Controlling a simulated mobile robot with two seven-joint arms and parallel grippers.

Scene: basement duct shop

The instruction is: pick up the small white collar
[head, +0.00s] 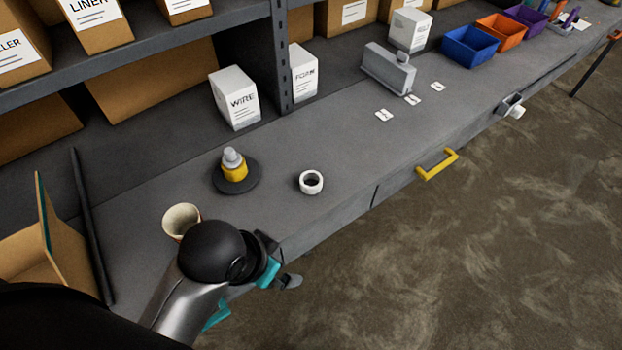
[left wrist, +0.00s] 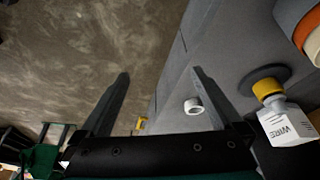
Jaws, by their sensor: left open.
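The small white collar (head: 311,189) is a short ring standing on the grey bench, right of a yellow-and-grey bottle. In the left wrist view the collar (left wrist: 191,107) shows on the bench between my open fingers, nearer the right finger in the picture, and beyond them. My left gripper (left wrist: 161,73) is open and empty. In the head view my left gripper (head: 279,272) is at the bench's front edge, nearer me than the collar and apart from it; my wrist hides part of it. My right gripper is not in view.
The bottle (head: 235,173) stands on a dark round base beside the collar. A cream cup (head: 180,217) is left of my wrist. A white WIRE box (head: 237,98) stands behind. A yellow drawer handle (head: 437,164) sticks out at the front.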

